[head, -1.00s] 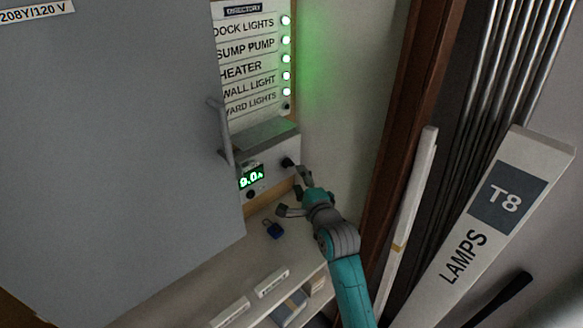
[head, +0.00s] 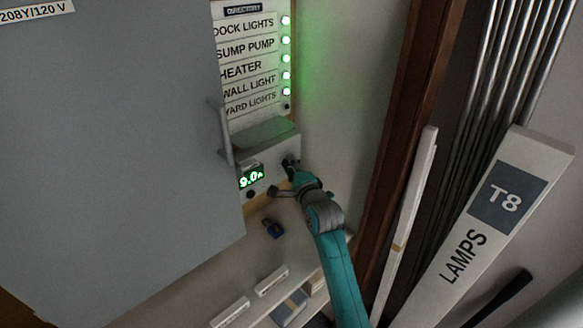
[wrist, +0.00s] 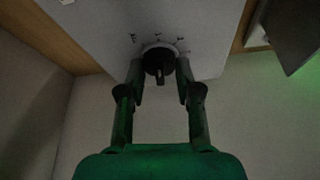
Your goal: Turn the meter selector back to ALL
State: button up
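The meter (head: 262,172) is a grey box on the wall below the directory, with a green display (head: 251,177) reading 9.0 A. Its selector is a black round knob (wrist: 158,62) with small marks around it, seen in the wrist view; the marks are too small to read. My gripper (head: 287,178) is at the meter's front in the head view and hides most of the knob there. In the wrist view my gripper (wrist: 160,78) has its fingers apart, one on each side of the knob. I cannot tell whether they touch it.
The directory panel (head: 248,65) has several lit green lamps and one dark one beside YARD LIGHTS. A grey cabinet door (head: 120,150) with a handle stands open at left. A lamp box (head: 490,215) leans at right.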

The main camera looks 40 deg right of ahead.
grip_shut()
jog(key=shift+f+n+t+h, duration=0.1)
jog(key=shift+n+t+h, duration=0.3)
jog(key=shift+n, duration=0.9)
jog(key=o, duration=0.8)
grip_release()
jog(key=shift+s, duration=0.15)
jog(key=v, duration=1.1)
jog(key=shift+s+a, duration=0.1)
jog(key=shift+s, duration=0.25)
